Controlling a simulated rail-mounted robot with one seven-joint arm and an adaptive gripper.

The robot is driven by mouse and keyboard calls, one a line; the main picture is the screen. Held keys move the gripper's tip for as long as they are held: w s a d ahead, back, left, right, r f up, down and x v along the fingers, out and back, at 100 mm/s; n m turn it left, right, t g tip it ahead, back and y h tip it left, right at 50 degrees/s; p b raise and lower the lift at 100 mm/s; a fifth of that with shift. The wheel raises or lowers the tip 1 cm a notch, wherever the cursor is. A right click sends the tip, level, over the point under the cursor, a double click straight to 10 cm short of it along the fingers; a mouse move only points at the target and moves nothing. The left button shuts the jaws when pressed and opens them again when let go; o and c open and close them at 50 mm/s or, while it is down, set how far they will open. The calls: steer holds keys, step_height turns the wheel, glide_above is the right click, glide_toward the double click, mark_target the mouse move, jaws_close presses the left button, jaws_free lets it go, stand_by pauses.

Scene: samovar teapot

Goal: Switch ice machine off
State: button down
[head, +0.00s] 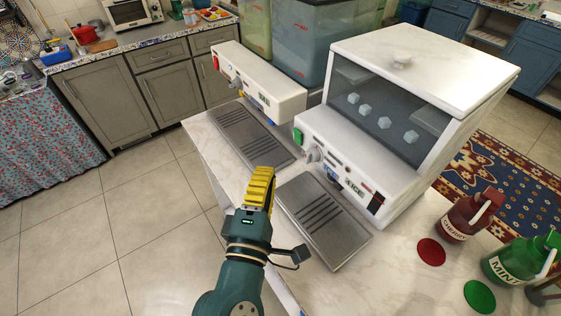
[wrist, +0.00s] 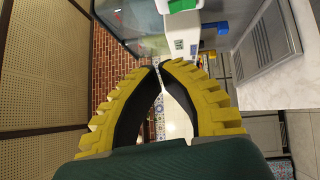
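The white ice machine (head: 345,160) stands on the counter at right in the head view, with ice cubes behind its glass and an "ICE" label on its front. A green switch (head: 298,136) is at the left end of its front. A green switch on a white body also shows at the top edge of the wrist view (wrist: 183,5). My gripper (head: 262,172) is in front of the machine, below and left of the green switch, and apart from it. In the wrist view its yellow fingers (wrist: 159,67) meet at the tips with nothing seen between them.
A metal drip tray (head: 322,220) lies before the ice machine, right of my gripper. A second white dispenser (head: 258,82) with a red switch (head: 216,63) stands behind left, with its own tray (head: 250,135). Red (head: 468,218) and green (head: 508,262) bottles stand at right.

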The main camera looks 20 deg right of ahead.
mark_target(298, 137)
steer(key=f, duration=0.1)
steer(key=f+b, duration=0.1)
steer(key=shift+a+f, duration=0.2)
steer(key=shift+f, duration=0.15)
steer(key=s+d+b+x, duration=0.1)
steer(key=d+b+x, duration=0.1)
steer(key=x, duration=1)
steer(key=shift+d+r, duration=0.15)
steer(key=shift+d, duration=0.2)
steer(key=shift+w, duration=0.15)
